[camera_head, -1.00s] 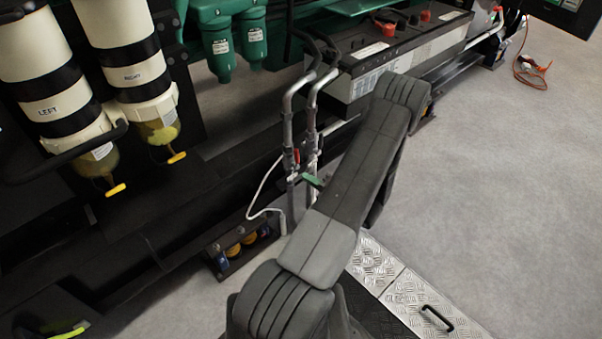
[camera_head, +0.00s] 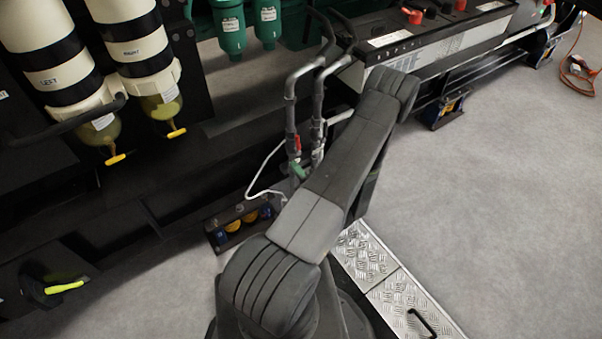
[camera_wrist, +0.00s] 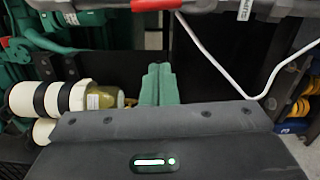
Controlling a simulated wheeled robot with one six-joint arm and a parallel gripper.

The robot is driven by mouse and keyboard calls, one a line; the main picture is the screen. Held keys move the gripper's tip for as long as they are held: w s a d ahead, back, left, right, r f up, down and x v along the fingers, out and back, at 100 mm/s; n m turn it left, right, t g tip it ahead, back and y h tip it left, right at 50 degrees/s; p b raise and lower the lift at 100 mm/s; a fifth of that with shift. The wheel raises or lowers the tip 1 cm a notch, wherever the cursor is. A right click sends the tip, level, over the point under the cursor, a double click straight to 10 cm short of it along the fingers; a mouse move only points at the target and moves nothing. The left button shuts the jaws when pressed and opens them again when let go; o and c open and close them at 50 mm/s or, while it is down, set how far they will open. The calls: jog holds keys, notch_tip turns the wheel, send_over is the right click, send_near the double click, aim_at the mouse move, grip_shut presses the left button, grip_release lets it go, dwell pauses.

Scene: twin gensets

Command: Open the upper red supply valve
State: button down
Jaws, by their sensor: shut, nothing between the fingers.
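A small red valve handle (camera_head: 297,143) sits on the left of two upright grey pipes (camera_head: 290,100) in the head view. In the wrist view a red handle (camera_wrist: 157,4) shows at the top edge, on a grey pipe (camera_wrist: 100,5) that crosses the picture. I cannot tell a second red valve. My gripper has green fingers (camera_wrist: 158,72), shut together and empty, pointing toward that pipe but apart from the red handle in the wrist view. In the head view its green tip (camera_head: 299,170) shows just below the red handle; my arm hides the rest.
Two cream filters with yellow taps (camera_head: 145,55) hang at left. A low block with yellow parts (camera_head: 240,225) lies on the floor.

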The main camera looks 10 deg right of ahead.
aim_at(297, 151)
jog(key=shift+w+d+r, duration=0.1)
jog(key=shift+w+d, duration=0.15)
jog(key=shift+w, duration=1)
jog(key=shift+w+d+r, duration=0.1)
jog(key=shift+w+d, duration=0.1)
jog(key=shift+w, duration=1.05)
jog(key=shift+w+d, duration=0.25)
jog(key=shift+w, duration=1)
jog(key=shift+b, duration=0.3)
jog(key=shift+w+d+r+b, duration=0.1)
jog(key=shift+w+d+b, duration=0.2)
jog(key=shift+d, duration=0.2)
